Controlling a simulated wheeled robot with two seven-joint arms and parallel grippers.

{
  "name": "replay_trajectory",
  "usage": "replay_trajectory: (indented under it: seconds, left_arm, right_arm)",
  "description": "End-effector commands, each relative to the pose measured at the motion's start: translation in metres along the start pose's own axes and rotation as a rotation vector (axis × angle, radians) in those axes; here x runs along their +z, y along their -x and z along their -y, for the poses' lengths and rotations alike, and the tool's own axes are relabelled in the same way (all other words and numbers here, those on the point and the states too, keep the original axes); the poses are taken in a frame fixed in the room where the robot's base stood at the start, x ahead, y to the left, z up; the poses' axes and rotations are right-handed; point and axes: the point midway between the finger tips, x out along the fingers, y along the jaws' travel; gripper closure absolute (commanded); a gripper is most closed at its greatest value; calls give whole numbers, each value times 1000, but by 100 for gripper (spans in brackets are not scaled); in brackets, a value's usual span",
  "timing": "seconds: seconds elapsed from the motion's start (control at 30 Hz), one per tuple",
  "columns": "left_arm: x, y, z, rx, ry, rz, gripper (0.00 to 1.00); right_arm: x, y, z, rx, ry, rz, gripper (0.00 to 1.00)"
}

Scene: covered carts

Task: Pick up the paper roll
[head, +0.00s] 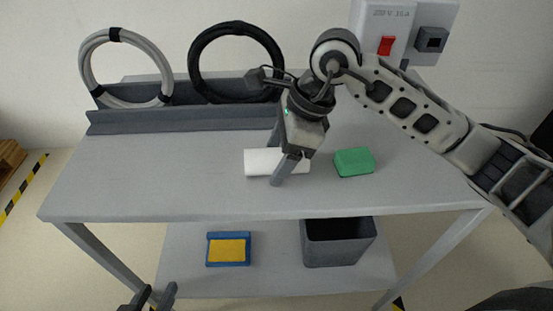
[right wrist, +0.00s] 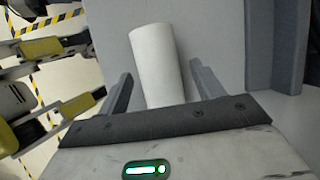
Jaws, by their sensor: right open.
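The white paper roll (head: 257,163) lies on its side on the cart's top shelf (head: 140,180), near its middle. It also shows in the right wrist view (right wrist: 158,62), its length pointing away between the fingers. My right gripper (head: 274,165) is open over the roll, with one finger on the near side and one on the far side. In the right wrist view the gripper (right wrist: 161,70) has a gap between each finger and the roll. Part of the roll is hidden by the gripper. My left gripper (head: 157,295) is low at the bottom edge, its fingers apart and empty.
A green block (head: 354,162) lies just right of the roll. A grey ledge (head: 150,120) runs along the back, with a grey cable coil (head: 90,80) and a black coil (head: 196,65). Below are a blue-and-yellow box (head: 228,250) and a dark bin (head: 338,250). The shelf's left is clear.

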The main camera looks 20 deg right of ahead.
Motion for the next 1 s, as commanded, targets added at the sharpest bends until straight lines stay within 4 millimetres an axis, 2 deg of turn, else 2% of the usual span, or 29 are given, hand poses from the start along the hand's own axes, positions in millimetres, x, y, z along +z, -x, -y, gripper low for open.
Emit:
replay_trajectory:
  seconds: [0.6, 0.8, 1.0]
  left_arm:
    - [4, -3, 1, 0, -1, 0, 64]
    - [4, -3, 1, 0, -1, 0, 64]
    - [4, -3, 1, 0, -1, 0, 64]
  right_arm:
    - [-1, -3, 0, -1, 0, 0, 33]
    - [-1, -3, 0, 0, 0, 0, 85]
    - [-1, -2, 0, -1, 0, 1, 85]
